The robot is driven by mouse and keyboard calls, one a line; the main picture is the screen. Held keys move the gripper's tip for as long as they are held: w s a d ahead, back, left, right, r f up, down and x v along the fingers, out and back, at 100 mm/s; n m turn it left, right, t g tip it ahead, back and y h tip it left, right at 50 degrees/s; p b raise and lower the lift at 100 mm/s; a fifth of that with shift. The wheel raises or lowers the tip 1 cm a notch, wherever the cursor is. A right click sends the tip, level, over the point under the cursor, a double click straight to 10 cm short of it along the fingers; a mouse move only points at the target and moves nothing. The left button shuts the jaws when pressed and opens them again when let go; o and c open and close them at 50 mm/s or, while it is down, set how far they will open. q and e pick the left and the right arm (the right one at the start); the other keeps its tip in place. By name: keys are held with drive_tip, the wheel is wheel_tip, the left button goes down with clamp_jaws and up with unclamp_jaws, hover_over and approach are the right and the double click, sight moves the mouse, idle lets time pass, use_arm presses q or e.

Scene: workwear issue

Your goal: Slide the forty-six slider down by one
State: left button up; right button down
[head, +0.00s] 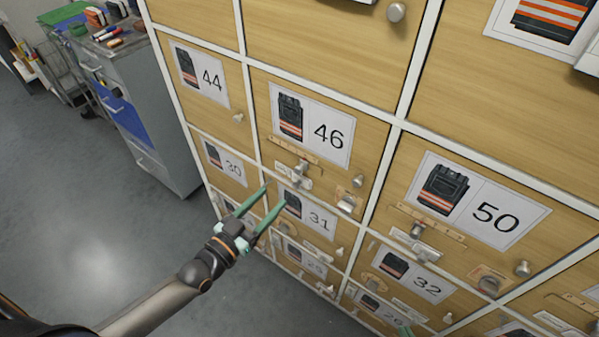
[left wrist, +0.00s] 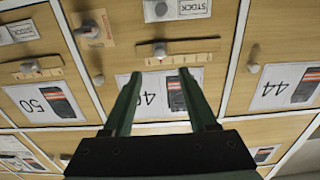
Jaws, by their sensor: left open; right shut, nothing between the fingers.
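The panel labelled 46 (head: 328,138) shows a dark vest with orange bands. Below it a horizontal wooden slider rail (head: 284,147) carries a metal knob (head: 301,168), nearer the rail's right end. In the left wrist view, which is upside down, the rail (left wrist: 196,46) and knob (left wrist: 160,51) lie just beyond the fingertips. My left gripper (head: 276,194) is open and empty, its green fingers pointing at the cabinet below the knob; in the wrist view they (left wrist: 160,76) partly cover the 46 card. Only a green tip of my right gripper (head: 405,330) shows at the bottom edge.
Neighbouring panels 44 (head: 211,78), 50 (head: 493,213) and 31 (head: 319,219) have similar cards. A small STOCK plate (left wrist: 178,9) and a round knob (head: 346,204) are close to the rail. A grey drawer cart (head: 150,110) stands left, with open floor in front.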

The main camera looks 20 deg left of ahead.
sight(297, 172)
use_arm(q)
drive_tip(key=x, duration=1)
drive_tip(key=shift+w+f, duration=0.1)
clamp_jaws()
idle(1.2)
